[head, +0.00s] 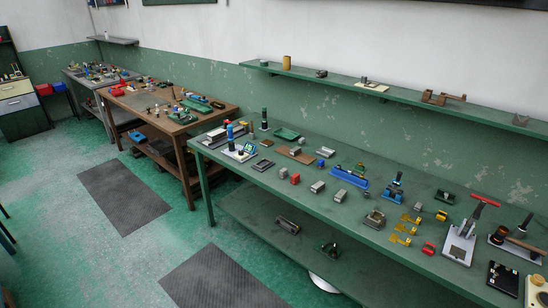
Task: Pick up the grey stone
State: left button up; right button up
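No thing in the head view can be told with certainty as the grey stone. Small grey blocks lie on the long green bench (255,178). One grey block (284,172) is beside a red block (295,178), and a longer grey block (317,187) lies to the right of them. Neither of my grippers is in view.
The bench is crowded with small tools and fixtures, including a blue fixture (348,178) and a red-handled press (462,241). A wooden workbench (128,98) stands farther left. Dark mats (124,191) lie on the open green floor (60,230) in front.

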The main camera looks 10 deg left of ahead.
aim_at(283, 172)
jog(key=u, duration=0.55)
jog(key=i, duration=1.95)
jog(key=z, duration=0.9)
jog(key=i, duration=0.7)
jog(key=z, duration=0.5)
